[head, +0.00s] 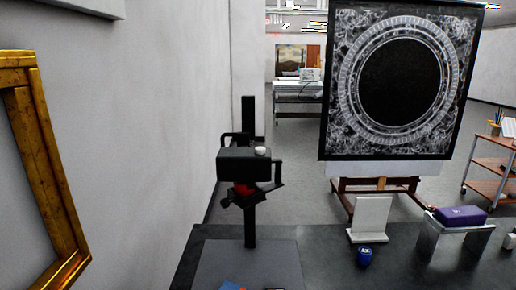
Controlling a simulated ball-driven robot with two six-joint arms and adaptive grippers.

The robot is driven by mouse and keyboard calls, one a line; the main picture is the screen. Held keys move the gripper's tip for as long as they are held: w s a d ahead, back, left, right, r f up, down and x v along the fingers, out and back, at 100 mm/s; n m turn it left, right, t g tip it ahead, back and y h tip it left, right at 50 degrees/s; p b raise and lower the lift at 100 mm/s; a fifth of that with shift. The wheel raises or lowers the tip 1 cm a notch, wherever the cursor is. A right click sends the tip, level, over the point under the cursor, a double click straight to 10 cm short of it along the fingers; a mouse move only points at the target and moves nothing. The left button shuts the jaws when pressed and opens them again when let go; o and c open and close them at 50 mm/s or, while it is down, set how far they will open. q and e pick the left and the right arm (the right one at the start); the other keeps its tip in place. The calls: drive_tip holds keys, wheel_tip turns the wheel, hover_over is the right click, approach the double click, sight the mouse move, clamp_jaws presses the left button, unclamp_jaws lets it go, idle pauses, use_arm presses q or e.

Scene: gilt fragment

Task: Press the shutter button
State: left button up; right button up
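A black camera (242,167) is mounted on a black upright column (249,222) at the near end of a dark table. A small round pale button (260,151) sits on top of the camera, toward its right side; it looks like the shutter button. Neither of my grippers shows in the head view. I cannot tell whether the button is pressed.
The dark table (320,262) holds a blue jar (365,256), a white panel (371,218) and a purple block (460,216) on a grey stand. A gilt frame (47,170) hangs at left. A large dark ornate picture (345,140) stands on an easel behind.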

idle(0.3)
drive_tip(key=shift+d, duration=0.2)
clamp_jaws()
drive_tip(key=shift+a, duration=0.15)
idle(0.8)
